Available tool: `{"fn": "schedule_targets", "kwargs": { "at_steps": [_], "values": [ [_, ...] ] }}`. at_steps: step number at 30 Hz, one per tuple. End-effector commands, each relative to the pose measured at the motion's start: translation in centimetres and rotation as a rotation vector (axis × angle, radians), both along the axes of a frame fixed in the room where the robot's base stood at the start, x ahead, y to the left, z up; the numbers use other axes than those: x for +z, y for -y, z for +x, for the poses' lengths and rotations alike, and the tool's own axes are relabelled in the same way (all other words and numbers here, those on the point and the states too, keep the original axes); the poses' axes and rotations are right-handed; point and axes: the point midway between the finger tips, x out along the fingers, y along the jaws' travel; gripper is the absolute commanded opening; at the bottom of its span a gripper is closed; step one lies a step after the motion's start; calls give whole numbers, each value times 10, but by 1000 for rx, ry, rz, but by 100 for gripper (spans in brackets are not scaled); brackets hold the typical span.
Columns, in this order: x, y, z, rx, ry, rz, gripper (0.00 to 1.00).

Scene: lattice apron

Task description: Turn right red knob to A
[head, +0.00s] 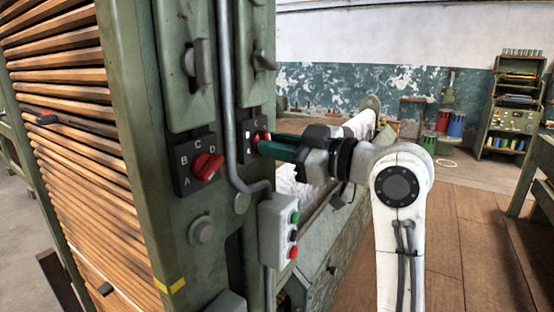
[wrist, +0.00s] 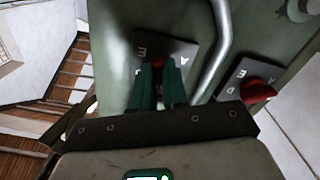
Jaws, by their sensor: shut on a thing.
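The right red knob (head: 262,136) sits on a dark plate (head: 247,128) with white letters, on the green machine post right of the conduit. My gripper (head: 266,143) reaches in from the right with its teal fingers shut on this knob. In the wrist view the fingers (wrist: 160,80) straddle the red knob (wrist: 159,63), which is mostly hidden between them. The letter A shows on the plate in both views. The knob's exact pointing direction is hidden by the fingers. The left red knob (head: 207,167) sits on its own plate, marked A, B, C and D, and is free.
A grey conduit (head: 230,100) runs between the two knob plates, close to my gripper. A push-button box (head: 279,232) with green, black and red buttons hangs below. Grey handles (head: 203,65) are above. Wooden slats (head: 70,120) fill the left.

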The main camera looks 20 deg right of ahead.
Motion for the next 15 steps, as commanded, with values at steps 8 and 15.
{"fn": "schedule_targets", "kwargs": {
  "at_steps": [8, 15],
  "values": [
    [-5, -1, 3, 3, 151, -213, 0],
    [-4, 0, 3, 4, 285, -397, 0]
  ]
}}
